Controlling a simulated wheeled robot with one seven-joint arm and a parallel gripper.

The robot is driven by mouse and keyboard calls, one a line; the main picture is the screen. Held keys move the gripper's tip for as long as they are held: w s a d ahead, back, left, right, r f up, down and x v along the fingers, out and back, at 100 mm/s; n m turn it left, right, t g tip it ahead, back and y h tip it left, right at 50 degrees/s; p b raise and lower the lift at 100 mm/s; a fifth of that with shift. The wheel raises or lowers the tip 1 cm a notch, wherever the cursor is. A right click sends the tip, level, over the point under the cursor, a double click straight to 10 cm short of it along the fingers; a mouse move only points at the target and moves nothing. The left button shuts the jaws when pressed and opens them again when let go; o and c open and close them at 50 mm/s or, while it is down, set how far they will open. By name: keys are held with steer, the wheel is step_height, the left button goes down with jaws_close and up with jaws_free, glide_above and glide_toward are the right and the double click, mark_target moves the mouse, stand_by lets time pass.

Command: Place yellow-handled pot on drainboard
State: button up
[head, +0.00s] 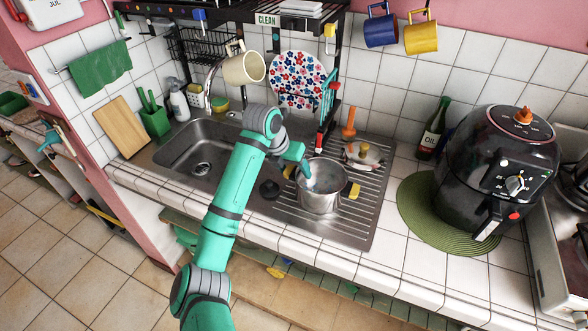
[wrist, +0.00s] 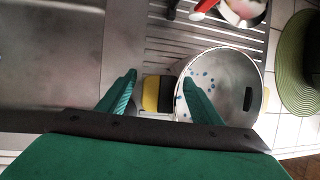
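The steel pot (head: 319,201) with yellow handles stands upright on the ribbed drainboard (head: 352,226), right of the sink. In the wrist view the pot (wrist: 226,75) is at the right, with blue specks on its inside. One yellow-and-black handle (wrist: 151,93) shows between the fingers of my gripper (wrist: 158,92). The fingers are spread apart, with a gap left of the handle; the right finger overlaps the pot's near wall. In the head view my gripper (head: 304,170) is at the pot's left rim, partly hidden by my arm. Whether a finger touches the pot I cannot tell.
The sink basin (head: 185,158) is left. An oil bottle (head: 433,130), green mat (head: 415,213) and black air fryer (head: 490,165) stand right. The drainboard's front right is clear.

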steer(key=shift+r, duration=0.1)
steer(key=v, duration=1.2)
steer(key=shift+d, duration=0.1)
